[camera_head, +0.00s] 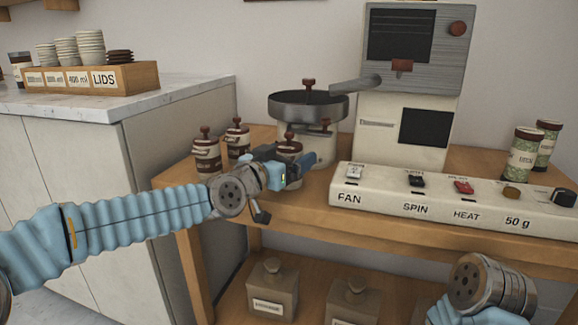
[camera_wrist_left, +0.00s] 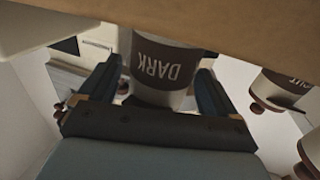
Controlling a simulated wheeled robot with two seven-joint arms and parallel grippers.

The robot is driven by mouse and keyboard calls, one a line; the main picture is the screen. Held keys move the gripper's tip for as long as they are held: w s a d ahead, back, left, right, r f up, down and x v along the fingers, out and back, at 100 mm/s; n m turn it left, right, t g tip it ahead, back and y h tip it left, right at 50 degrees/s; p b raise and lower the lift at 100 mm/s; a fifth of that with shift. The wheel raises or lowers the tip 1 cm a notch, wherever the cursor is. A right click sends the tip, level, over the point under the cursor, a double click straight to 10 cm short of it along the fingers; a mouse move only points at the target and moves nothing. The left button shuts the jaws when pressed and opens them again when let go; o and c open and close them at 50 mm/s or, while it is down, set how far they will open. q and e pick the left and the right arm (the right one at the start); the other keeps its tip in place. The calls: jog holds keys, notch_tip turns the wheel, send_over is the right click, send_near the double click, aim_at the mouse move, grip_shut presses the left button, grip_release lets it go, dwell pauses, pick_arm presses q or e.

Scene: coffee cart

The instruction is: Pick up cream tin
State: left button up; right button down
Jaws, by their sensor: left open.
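My left gripper (camera_head: 294,168) is open at the front of the wooden cart. In the left wrist view its two fingers (camera_wrist_left: 158,82) stand on either side of a white canister with a dark label reading DARK (camera_wrist_left: 165,68). That canister appears upside down there, and I cannot tell whether the fingers touch it. In the head view the canister (camera_head: 290,147) is partly hidden behind the gripper. Two square beige tins, one at left (camera_head: 271,290) and one at right (camera_head: 352,302), stand on the lower shelf. Their labels are unreadable, so I cannot tell which tin is cream.
Two similar canisters (camera_head: 207,155) (camera_head: 237,138) stand left of the gripper. A roaster machine with a round pan (camera_head: 308,104) is behind it. A control panel (camera_head: 450,198) and herb jars (camera_head: 524,153) are at right. My right wrist (camera_head: 490,284) is low at right.

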pick_arm(q)
jog(key=shift+w+d, duration=0.15)
jog(key=c, duration=1.4)
